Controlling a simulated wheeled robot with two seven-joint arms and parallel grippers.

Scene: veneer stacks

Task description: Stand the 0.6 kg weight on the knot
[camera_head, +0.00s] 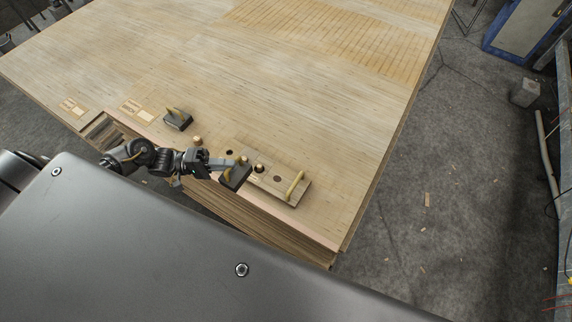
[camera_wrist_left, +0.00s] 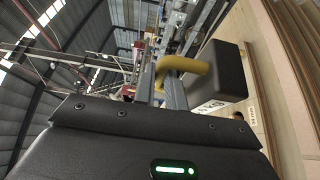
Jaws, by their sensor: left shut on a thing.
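My left gripper (camera_head: 240,162) is shut on the yellow handle of a dark block-shaped weight (camera_head: 236,178), near the front edge of the veneer stack. In the left wrist view the same weight (camera_wrist_left: 222,72) hangs from its bent yellow handle (camera_wrist_left: 182,65) between the fingers. Its white label is partly hidden and I cannot read the number. Dark round spots that look like knots show beside it: one spot (camera_head: 229,152) behind it and another spot (camera_head: 277,180) to its right. I cannot tell whether the weight touches the wood. My right gripper is not in view.
A second dark weight (camera_head: 178,122) with a yellow handle stands farther left. A small round wooden piece (camera_head: 198,141) is between them. The veneer top (camera_head: 330,130) behind is mostly clear.

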